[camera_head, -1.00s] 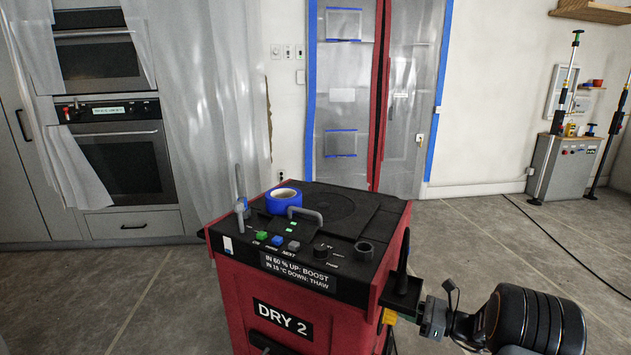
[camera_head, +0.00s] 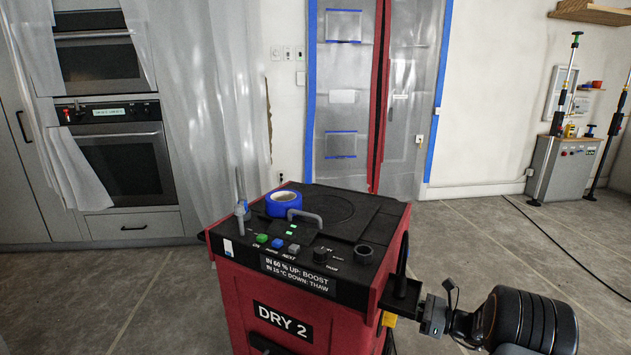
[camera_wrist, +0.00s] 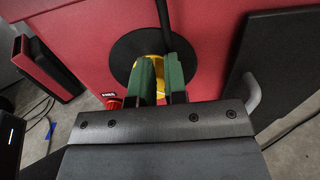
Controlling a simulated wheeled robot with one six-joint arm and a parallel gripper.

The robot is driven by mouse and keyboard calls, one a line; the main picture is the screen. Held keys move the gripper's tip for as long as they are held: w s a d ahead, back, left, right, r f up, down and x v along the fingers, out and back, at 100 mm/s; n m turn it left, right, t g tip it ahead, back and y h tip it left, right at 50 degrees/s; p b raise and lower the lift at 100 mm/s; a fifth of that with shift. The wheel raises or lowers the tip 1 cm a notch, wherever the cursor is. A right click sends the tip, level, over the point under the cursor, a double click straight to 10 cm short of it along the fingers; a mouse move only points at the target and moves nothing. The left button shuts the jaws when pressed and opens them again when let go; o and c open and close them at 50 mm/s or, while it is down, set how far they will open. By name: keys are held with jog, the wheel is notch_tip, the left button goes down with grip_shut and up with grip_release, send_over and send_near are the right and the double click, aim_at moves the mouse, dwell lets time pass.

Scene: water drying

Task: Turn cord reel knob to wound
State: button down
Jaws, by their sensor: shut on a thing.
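The red dryer labelled DRY 2 (camera_head: 290,321) stands upright in the middle of the head view. In the wrist view its red side carries a round black cord reel disc (camera_wrist: 122,57) with a yellow knob (camera_wrist: 149,65) at the centre. My gripper (camera_wrist: 160,70) has its green fingers at this knob, shut on it. The fingers and a dark upright strip hide part of the knob, and I cannot read any reel marking. In the head view my wrist reaches the dryer's right side, and a little yellow shows below it.
A blue tape roll (camera_head: 283,203) lies on the dryer's black top, near buttons and a dial. A dark cable (camera_head: 567,251) runs over the floor at right towards a grey cabinet (camera_head: 562,166). A red part (camera_wrist: 112,103) sits close beside my fingers.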

jog(key=shift+w+a+f, duration=0.15)
jog(key=shift+a, duration=0.25)
jog(key=p+v, duration=0.1)
jog(key=v, duration=0.4)
jog(key=shift+d+r+p, duration=0.25)
jog(key=shift+d+p, duration=0.15)
jog(key=shift+d, duration=0.05)
